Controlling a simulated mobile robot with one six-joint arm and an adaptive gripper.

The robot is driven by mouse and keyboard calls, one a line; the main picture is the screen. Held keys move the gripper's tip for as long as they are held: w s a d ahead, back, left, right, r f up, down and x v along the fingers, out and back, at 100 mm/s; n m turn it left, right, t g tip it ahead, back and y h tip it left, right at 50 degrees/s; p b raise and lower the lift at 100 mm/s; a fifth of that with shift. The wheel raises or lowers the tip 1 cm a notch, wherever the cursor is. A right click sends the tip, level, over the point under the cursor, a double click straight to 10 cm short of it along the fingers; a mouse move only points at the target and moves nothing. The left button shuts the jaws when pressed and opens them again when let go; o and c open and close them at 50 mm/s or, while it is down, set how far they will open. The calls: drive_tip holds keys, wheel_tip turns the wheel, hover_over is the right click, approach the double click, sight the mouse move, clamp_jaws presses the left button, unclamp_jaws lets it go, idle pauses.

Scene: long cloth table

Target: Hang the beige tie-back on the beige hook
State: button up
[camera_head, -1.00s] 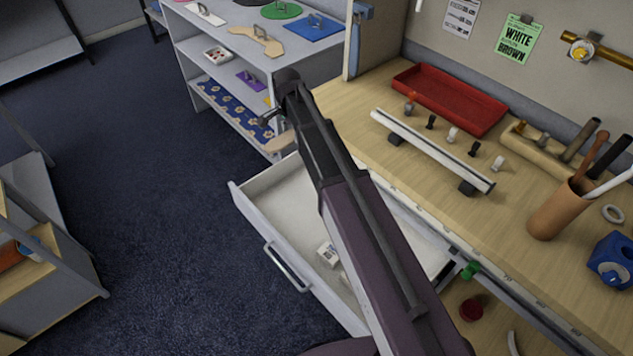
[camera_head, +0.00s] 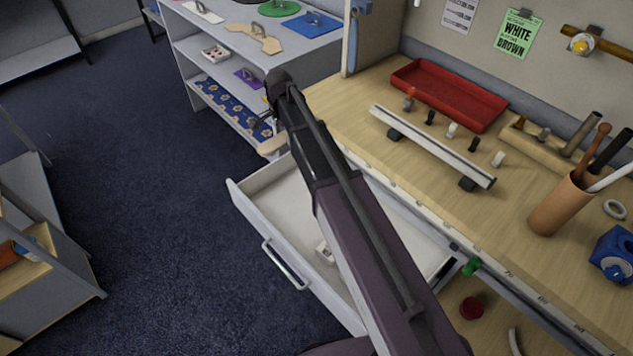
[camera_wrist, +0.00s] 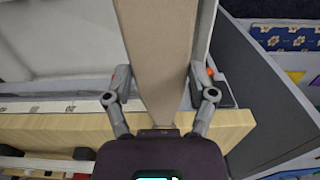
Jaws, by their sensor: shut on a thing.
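In the wrist view, my gripper (camera_wrist: 158,88) is shut on a broad beige strip, the beige tie-back (camera_wrist: 157,50). It runs up from between the fingers and out of the top of the picture. In the head view my arm hides the gripper, and a small beige end (camera_head: 272,146), probably the tie-back, shows left of the arm above the open drawer. Several small hooks stand beside a white rail on the table. Two are pale, one in the middle (camera_head: 452,130) and one at the right end (camera_head: 497,160); I cannot tell which is the beige one.
An open white drawer (camera_head: 262,212) juts out below the table's front edge. A red tray (camera_head: 448,95) lies behind the white rail (camera_head: 432,146). A brown cup of tools (camera_head: 558,208) and a blue block (camera_head: 612,258) stand at the right. A grey shelf unit (camera_head: 190,58) is at the back left.

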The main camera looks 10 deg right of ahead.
drive_tip(key=b, duration=2)
hover_over(290, 198)
wheel_tip(290, 198, down, 21)
drive_tip(key=shift+f, duration=0.15)
drive_tip(key=shift+a, duration=0.1)
wheel_tip(290, 198, down, 5)
drive_tip(key=b, duration=0.5)
drive_tip(key=shift+f+b, duration=0.1)
drive_tip(key=shift+b, duration=0.2)
wheel_tip(290, 198, down, 4)
drive_tip(key=b, duration=0.4)
drive_tip(key=shift+f, duration=0.2)
drive_tip(key=shift+f+b, duration=0.15)
drive_tip(key=shift+b, duration=0.2)
drive_tip(key=o, duration=1)
drive_tip(key=shift+o, duration=0.2)
